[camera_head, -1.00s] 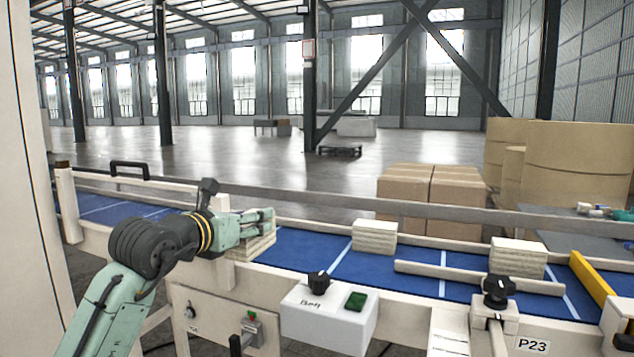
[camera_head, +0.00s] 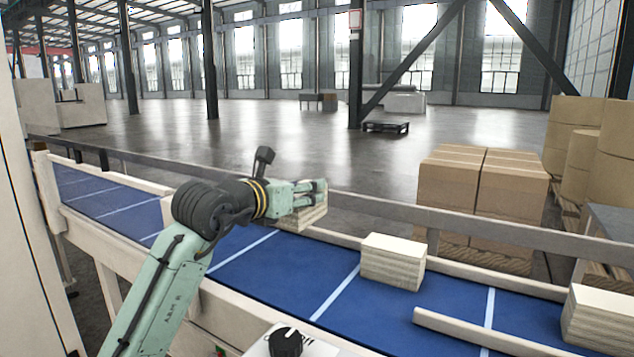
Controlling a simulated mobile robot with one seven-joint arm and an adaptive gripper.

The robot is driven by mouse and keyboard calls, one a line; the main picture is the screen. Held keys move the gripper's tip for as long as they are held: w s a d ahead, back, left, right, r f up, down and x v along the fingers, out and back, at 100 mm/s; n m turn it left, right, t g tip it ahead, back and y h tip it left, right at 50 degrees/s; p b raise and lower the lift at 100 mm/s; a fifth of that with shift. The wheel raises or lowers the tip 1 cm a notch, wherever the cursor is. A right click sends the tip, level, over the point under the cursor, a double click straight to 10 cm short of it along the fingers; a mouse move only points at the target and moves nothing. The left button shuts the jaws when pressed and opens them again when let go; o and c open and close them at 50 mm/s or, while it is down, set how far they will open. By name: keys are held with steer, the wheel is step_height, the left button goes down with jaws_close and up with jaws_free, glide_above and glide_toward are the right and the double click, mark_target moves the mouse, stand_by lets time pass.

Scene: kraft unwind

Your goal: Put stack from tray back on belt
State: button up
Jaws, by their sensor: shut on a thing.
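My gripper (camera_head: 318,193) is over the far side of the blue belt (camera_head: 265,275), its fingers pointing right. It is shut on a pale stack (camera_head: 303,218), which is partly hidden behind the fingers and wrist. The stack is at the belt's far edge; I cannot tell whether it touches the belt. A second pale stack (camera_head: 391,268) stands on the belt to the right of my gripper. A third stack (camera_head: 598,322) is cut off by the right edge of the view. No tray is clearly seen.
White lines cross the belt. A low guide bar (camera_head: 470,335) lies along it at front right. A rail (camera_head: 420,215) runs behind. A black knob (camera_head: 287,342) is at the bottom. Brown cartons (camera_head: 480,190) stand beyond. Belt left of my arm is clear.

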mark_target(303, 224)
steer(key=shift+w+d, duration=0.15)
steer(key=shift+w, duration=0.1)
steer(key=shift+s+f+b, duration=0.15)
steer(key=shift+f+b, duration=0.45)
steer(key=shift+f, duration=0.25)
steer(key=shift+f+b, duration=1.35)
steer(key=shift+f, duration=1.15)
steer(key=shift+f+b, duration=0.55)
steer(key=shift+b, duration=0.1)
steer(key=o, duration=1.4)
steer(key=shift+o, duration=0.2)
